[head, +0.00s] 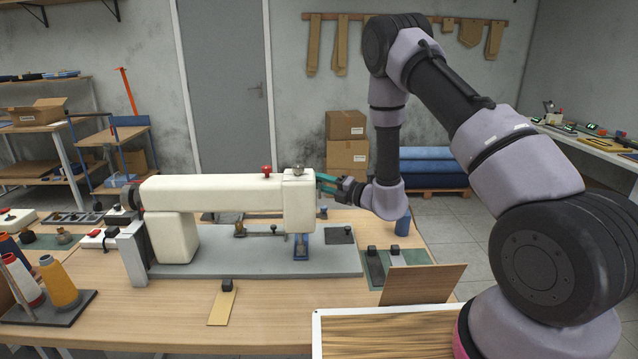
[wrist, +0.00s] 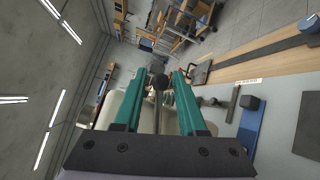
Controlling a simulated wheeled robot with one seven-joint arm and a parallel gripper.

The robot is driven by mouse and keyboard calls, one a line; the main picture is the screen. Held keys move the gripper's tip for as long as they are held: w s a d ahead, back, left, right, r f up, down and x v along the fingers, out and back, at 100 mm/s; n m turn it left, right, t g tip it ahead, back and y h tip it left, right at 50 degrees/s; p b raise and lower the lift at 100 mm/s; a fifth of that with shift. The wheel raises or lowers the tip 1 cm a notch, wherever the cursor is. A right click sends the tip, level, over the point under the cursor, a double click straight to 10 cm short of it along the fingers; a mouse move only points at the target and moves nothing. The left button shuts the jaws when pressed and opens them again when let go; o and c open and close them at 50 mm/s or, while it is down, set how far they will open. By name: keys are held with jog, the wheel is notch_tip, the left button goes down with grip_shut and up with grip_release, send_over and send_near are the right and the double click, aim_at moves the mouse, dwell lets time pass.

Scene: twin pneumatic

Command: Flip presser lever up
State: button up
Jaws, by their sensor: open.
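The cream sewing machine (head: 215,192) stands on a grey bed plate on the table, its head (head: 298,200) at the right end. My gripper (head: 321,182) is at the right side of that head, reaching in from the right. In the wrist view its two teal fingers (wrist: 163,76) are apart. A dark round knob on a thin rod (wrist: 160,83), which looks like the presser lever, shows between them. I cannot tell whether either finger touches it. In the head view the lever is not clearly visible, and its up or down position cannot be told.
A red knob (head: 266,170) sits on top of the machine arm. A blue part (head: 301,251) is below the head. Thread cones (head: 62,284) stand at the left. An upright brown board (head: 423,284) is at the front right.

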grip_shut()
dwell(1.4)
